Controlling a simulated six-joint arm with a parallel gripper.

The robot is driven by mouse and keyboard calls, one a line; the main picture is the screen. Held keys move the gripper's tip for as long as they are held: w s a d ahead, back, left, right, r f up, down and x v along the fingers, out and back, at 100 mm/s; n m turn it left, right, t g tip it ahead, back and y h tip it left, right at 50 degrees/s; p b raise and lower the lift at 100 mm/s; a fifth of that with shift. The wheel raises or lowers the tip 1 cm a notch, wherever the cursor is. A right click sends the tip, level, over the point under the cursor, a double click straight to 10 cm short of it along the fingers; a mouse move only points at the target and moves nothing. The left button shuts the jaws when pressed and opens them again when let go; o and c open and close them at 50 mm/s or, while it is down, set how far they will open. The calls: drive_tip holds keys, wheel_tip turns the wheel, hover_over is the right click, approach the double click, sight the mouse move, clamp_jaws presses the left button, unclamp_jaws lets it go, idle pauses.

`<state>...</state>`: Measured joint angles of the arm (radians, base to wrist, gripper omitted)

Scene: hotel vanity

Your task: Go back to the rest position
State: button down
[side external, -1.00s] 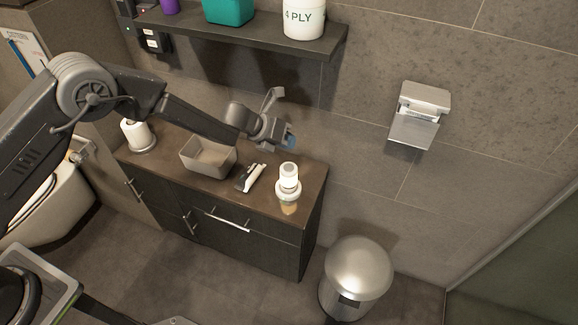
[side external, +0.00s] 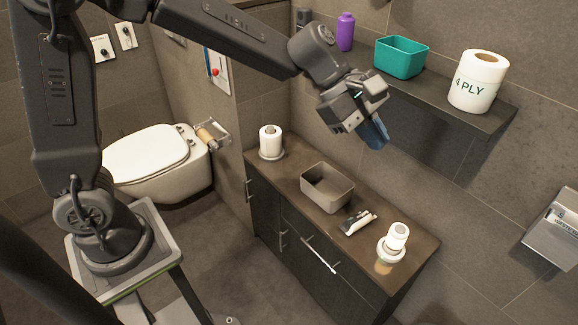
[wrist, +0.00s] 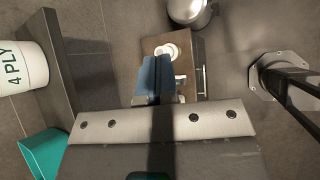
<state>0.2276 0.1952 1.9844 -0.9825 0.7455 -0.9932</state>
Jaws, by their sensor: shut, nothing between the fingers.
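My gripper (side external: 376,134) is raised in the air above the vanity counter (side external: 293,160), in front of the wall shelf. Its blue fingertips are together with nothing between them. In the wrist view the shut fingers (wrist: 156,78) point down toward the counter, apart from everything on it. My arm reaches across the top of the side view from the base at the left.
The wall shelf (side external: 436,100) holds a purple bottle (side external: 345,32), a teal bin (side external: 400,57) and a large paper roll (side external: 478,81). On the counter are a grey bin (side external: 327,187), a tube (side external: 358,221) and white rolls on stands (side external: 270,142) (side external: 396,238). A toilet stands left.

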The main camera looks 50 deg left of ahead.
drive_tip(key=s+a+m+t+y, duration=0.1)
drive_tip(key=s+a+m+y, duration=0.3)
drive_tip(key=s+a+m, duration=0.4)
drive_tip(key=s+a+r+m+t+y, duration=0.1)
drive_tip(key=s+a+m+y, duration=0.3)
drive_tip(key=s+a+m, duration=0.4)
drive_tip(key=s+a, duration=0.1)
drive_tip(key=s, duration=0.4)
drive_tip(key=shift+s+a+r+m+t, duration=0.25)
drive_tip(key=shift+a+r+m+t, duration=0.05)
